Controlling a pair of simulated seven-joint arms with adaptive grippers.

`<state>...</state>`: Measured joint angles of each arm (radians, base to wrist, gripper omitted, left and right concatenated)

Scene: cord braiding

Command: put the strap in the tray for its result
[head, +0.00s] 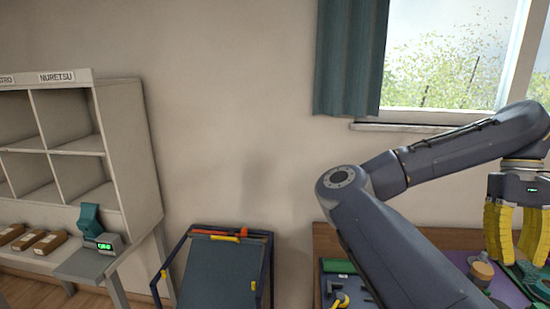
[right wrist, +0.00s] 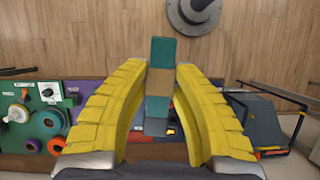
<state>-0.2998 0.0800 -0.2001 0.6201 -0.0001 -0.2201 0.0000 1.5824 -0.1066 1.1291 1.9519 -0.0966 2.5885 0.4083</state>
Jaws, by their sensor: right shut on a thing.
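In the right wrist view a flat strap (right wrist: 159,78) with teal and brown bands stands between the yellow fingers of my right gripper (right wrist: 163,68), which is shut on it. In the head view my right gripper (head: 515,235) hangs at the right edge above the workbench, fingers pointing down; the strap cannot be clearly made out there. I cannot tell which container is the tray for the result. My left gripper is not in view.
A white shelf (head: 130,150) with a label reading NURETSU stands at left, with brown boxes (head: 50,242) and a device with a green display (head: 104,246) before it. A dark framed stand (head: 225,270) is in the middle. The workbench (head: 320,240) at right is crowded.

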